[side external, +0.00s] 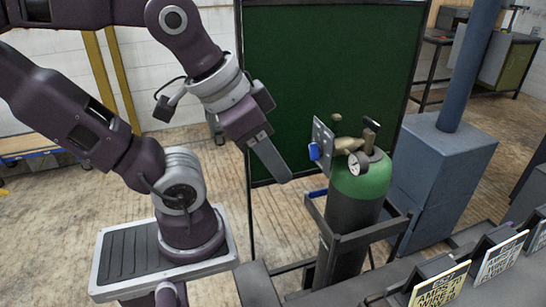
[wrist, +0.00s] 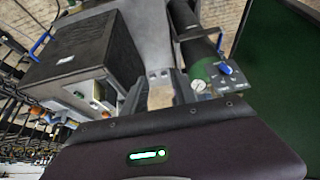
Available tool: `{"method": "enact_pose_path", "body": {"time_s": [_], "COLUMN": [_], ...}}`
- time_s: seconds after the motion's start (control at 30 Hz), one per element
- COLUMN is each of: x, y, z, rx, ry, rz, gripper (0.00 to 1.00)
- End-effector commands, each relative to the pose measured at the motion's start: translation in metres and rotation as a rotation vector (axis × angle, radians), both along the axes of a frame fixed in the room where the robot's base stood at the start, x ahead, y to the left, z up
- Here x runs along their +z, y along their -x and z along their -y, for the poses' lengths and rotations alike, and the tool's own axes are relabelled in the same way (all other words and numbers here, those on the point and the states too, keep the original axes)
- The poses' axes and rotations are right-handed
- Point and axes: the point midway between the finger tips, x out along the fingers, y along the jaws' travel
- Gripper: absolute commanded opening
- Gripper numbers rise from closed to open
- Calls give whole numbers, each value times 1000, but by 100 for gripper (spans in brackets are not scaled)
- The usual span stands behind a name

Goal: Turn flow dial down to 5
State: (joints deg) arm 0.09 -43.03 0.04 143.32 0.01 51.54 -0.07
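The flow dial appears to be the blue knob (side external: 314,152) on the left face of an upright grey plate (side external: 323,138), at the top of a green-shouldered gas cylinder (side external: 365,182). A round white gauge (side external: 358,162) sits beside it. In the wrist view the blue knob (wrist: 225,69) and gauge (wrist: 199,86) show at the right; any scale marks are too small to read. My gripper (side external: 283,176) points down and right, left of the knob and apart from it. In the wrist view my gripper (wrist: 160,92) shows two fingers with an empty gap between them.
A dark frame (side external: 390,228) holds the cylinder. A green screen (side external: 325,70) stands behind. A blue box with a post (side external: 440,165) is to the right. A bench with several sign cards (side external: 440,290) runs along the front right. Clear air lies between my gripper and the knob.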

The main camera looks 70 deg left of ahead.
Motion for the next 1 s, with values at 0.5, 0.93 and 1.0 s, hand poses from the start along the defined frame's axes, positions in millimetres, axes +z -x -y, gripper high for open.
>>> {"method": "enact_pose_path", "body": {"time_s": [0.5, 0.93, 1.0], "x": [5, -36, -49], "y": [-145, -178, -177], "z": [-65, -97, -106], "rx": [102, 150, 149], "ry": [-466, -588, -586], "rz": [-436, -483, -483], "gripper": [0, 0, 0]}}
